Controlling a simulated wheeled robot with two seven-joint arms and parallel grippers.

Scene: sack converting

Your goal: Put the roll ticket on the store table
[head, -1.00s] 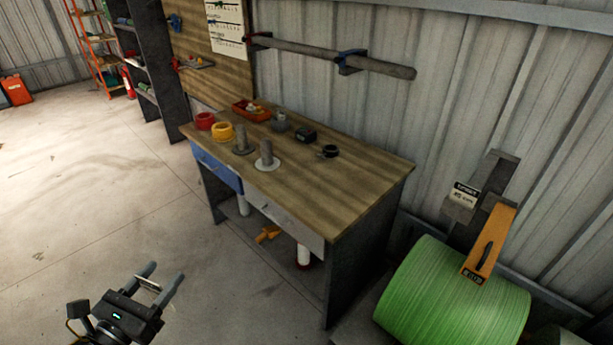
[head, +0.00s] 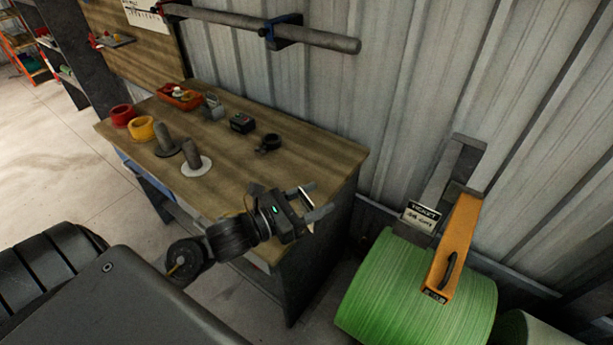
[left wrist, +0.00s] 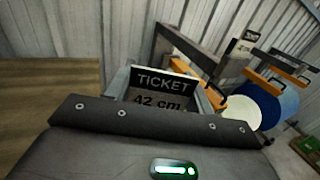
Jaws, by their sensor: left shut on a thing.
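My left gripper (head: 314,201) is shut on a ticket (left wrist: 165,88), a small card with a black band reading "TICKET" and "42 cm" below. In the head view only a thin pale strip of it shows between the fingers. The gripper is above the near right part of a wooden-topped table (head: 315,150); I cannot tell whether this is the store table. A similar ticket (head: 421,217) sits on the stand above the green roll. My right gripper is not in view.
On the table are a red roll (head: 122,115), a yellow roll (head: 141,128), two grey posts, an orange tray (head: 181,97) and small black items. A large green roll (head: 415,295) with an orange arm (head: 454,250) stands right. The table's right end is bare.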

